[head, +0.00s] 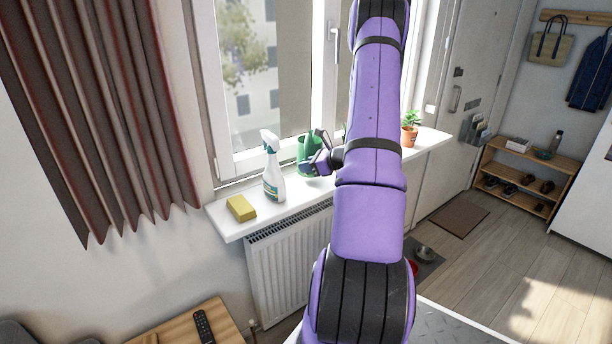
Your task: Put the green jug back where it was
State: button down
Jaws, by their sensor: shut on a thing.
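The green jug (305,157) is at the window sill (232,227), just right of the white spray bottle. My gripper (318,162) is at the jug's right side and shut on it. My purple arm hides part of the sill to the right of the jug. The jug looks upright. I cannot tell whether its base rests on the sill or hangs slightly above it.
A white spray bottle (273,170) stands close to the jug's left. A yellow sponge (241,208) lies near the sill's left end. A potted plant (410,130) stands further right. The window (262,80) is behind, and a radiator (285,265) is below.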

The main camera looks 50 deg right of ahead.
jog(key=shift+f, duration=1.75)
jog(key=c, duration=1.1)
grip_release()
jog(key=shift+f, duration=0.15)
